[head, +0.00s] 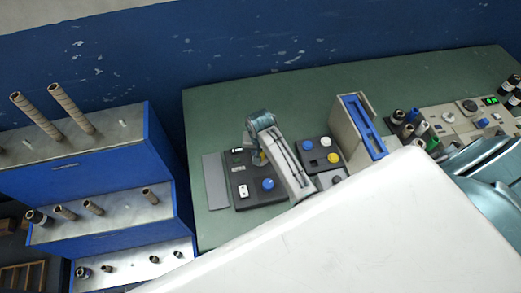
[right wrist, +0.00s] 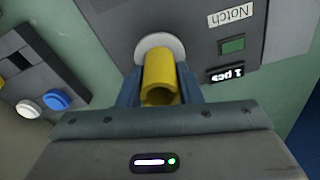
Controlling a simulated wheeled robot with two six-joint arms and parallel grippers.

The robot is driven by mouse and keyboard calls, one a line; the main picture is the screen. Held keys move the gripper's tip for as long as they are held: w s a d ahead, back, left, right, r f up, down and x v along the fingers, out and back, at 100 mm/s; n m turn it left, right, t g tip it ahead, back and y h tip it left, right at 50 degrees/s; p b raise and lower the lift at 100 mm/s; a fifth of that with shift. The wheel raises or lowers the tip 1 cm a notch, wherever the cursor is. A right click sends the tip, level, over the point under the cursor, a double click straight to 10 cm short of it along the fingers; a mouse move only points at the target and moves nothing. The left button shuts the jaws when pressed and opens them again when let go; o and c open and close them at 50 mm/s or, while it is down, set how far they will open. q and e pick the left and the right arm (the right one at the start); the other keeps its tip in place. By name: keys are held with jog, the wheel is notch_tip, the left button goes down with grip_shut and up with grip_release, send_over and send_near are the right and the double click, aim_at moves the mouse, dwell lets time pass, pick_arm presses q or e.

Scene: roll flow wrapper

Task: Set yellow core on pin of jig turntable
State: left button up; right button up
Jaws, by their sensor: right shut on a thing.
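The yellow core (right wrist: 160,78) is a short hollow tube between the two blue fingers of my right gripper (right wrist: 172,88), which is shut on it. In the head view only a small yellow bit (head: 258,160) shows beside my right gripper (head: 257,157). The far end of the core is over the pale round disc of the jig turntable (right wrist: 151,43), set in a dark panel. The pin is hidden, and I cannot tell whether the core touches the disc or is around the pin. My left gripper is not in view.
The dark jig panel (head: 240,200) has a blue knob, a "Notch" label (right wrist: 231,17) and a small display. Beside it stand another button panel (head: 321,152) and a beige block with a blue slot (head: 362,125). A blue stepped rack (head: 85,180) with tubes stands left. The green table's back is clear.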

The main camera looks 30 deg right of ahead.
jog(key=o, duration=1.5)
jog(key=shift+r, duration=4)
